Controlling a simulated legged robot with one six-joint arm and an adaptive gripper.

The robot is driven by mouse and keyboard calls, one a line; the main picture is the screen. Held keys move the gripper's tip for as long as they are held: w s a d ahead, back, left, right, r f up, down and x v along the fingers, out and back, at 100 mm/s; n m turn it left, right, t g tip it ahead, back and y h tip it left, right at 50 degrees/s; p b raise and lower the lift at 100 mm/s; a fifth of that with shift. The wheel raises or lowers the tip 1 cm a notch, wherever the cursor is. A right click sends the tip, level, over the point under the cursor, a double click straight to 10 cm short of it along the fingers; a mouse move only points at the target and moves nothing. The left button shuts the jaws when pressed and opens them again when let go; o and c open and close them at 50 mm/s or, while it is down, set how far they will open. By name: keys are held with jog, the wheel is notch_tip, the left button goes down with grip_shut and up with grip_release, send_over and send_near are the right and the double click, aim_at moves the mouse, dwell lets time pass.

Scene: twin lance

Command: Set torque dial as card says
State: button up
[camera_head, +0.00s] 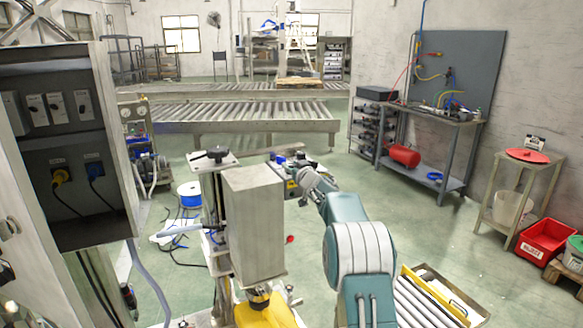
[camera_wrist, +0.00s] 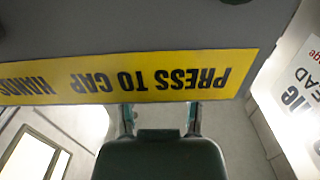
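In the wrist view my gripper (camera_wrist: 160,112) shows two fingers set apart with nothing between them. A yellow label (camera_wrist: 130,77) reading "PRESS TO CAP", upside down, lies on a grey surface just beyond the fingertips. A white printed card or sign (camera_wrist: 305,95) shows partly at the right edge; I cannot read a setting on it. In the head view my arm reaches away to small dark parts near the middle, where the fingers are not clear. A black knob (camera_head: 216,153) sits on a plate left of a grey box; I cannot tell whether it is the torque dial.
The tall grey box (camera_head: 256,215) stands close left of my arm. An open cabinet with switches (camera_head: 62,140) is at the left. A roller conveyor (camera_head: 240,118) crosses behind. A workbench (camera_head: 435,125) and a small side table (camera_head: 524,165) stand right.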

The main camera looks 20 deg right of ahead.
jog(key=o, duration=0.4)
jog(key=shift+o, duration=0.2)
jog(key=s, duration=1.1)
jog(key=shift+s+d, duration=0.25)
jog(key=shift+s, duration=0.15)
jog(key=s+a+r+m+g+h, duration=0.1)
jog(key=s+a+r+g+h, duration=0.15)
jog(key=s+a, duration=0.45)
jog(key=s+a+r+m+g+h, duration=0.1)
jog(key=s+a+r+g+h, duration=0.2)
jog(key=s, duration=0.6)
jog(key=s+a+f+g+y, duration=0.1)
jog(key=s+a+f+g, duration=0.1)
jog(key=s, duration=0.7)
jog(key=s+a+f+n+g+y, duration=0.1)
jog(key=s+a+f+g+y, duration=0.1)
jog(key=s+a+f, duration=0.2)
jog(key=s+a+f+g+y, duration=0.2)
jog(key=s+a, duration=0.5)
jog(key=s, duration=0.8)
notch_tip(320, 180, down, 2)
jog(key=shift+a+n+g, duration=0.3)
jog(key=shift+a+g, duration=0.1)
jog(key=shift+g, duration=0.05)
